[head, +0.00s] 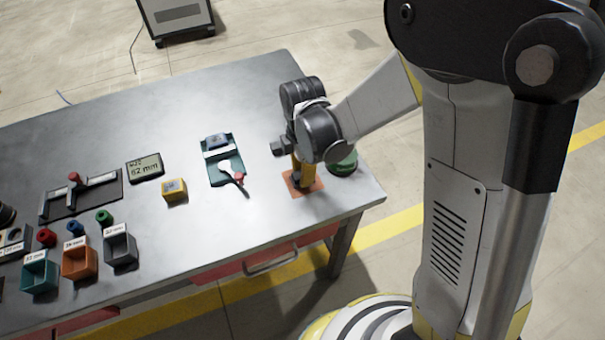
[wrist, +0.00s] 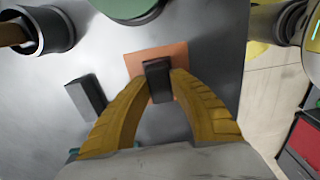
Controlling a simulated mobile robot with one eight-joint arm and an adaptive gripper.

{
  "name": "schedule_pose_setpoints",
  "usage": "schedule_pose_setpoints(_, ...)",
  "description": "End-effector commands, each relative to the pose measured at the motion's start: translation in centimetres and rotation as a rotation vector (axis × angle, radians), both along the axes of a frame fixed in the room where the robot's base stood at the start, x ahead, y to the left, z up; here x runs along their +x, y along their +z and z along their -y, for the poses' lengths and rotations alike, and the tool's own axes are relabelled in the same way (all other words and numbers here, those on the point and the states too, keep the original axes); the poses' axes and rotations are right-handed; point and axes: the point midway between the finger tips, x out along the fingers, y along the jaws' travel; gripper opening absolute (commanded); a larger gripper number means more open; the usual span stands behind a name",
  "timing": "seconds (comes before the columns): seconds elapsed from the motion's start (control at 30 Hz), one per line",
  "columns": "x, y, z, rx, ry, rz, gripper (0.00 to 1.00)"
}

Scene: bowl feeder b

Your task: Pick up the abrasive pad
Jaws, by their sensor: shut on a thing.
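The abrasive pad appears to be the flat orange square (wrist: 180,57) with a dark block (wrist: 157,80) over its middle. I cannot tell whether the two are joined. My gripper (wrist: 160,82) points down with its yellow fingers closed on the sides of the dark block. In the head view the orange square (head: 290,189) lies near the table's right end, flat or nearly so. My gripper (head: 302,178) stands over it there and hides the block.
A green round thing (head: 343,162) is close behind the pad. A loose dark block (wrist: 85,98) and a black cup (wrist: 38,32) are nearby. A teal tray (head: 211,177), a yellow block (head: 174,190) and several small bins (head: 120,250) stand farther left. The table's front right is clear.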

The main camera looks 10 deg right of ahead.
Motion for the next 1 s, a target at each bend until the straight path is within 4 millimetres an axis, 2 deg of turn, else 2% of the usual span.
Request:
schedule_pose_setpoints(0.17,0.0,1.7,0.0,0.000,0.000,0.000,0.00)
schedule_pose_setpoints(0.3,0.0,4.4,0.0,0.000,0.000,0.000,0.00)
schedule_pose_setpoints(0.7,-8.2,9.6,3.7,0.000,-0.001,0.000,0.00)
schedule_pose_setpoints(0.83,-9.7,10.5,4.4,0.000,-0.001,0.000,0.00)
schedule_pose_setpoints(1.0,-10.6,10.9,4.8,0.000,-0.001,0.000,0.00)
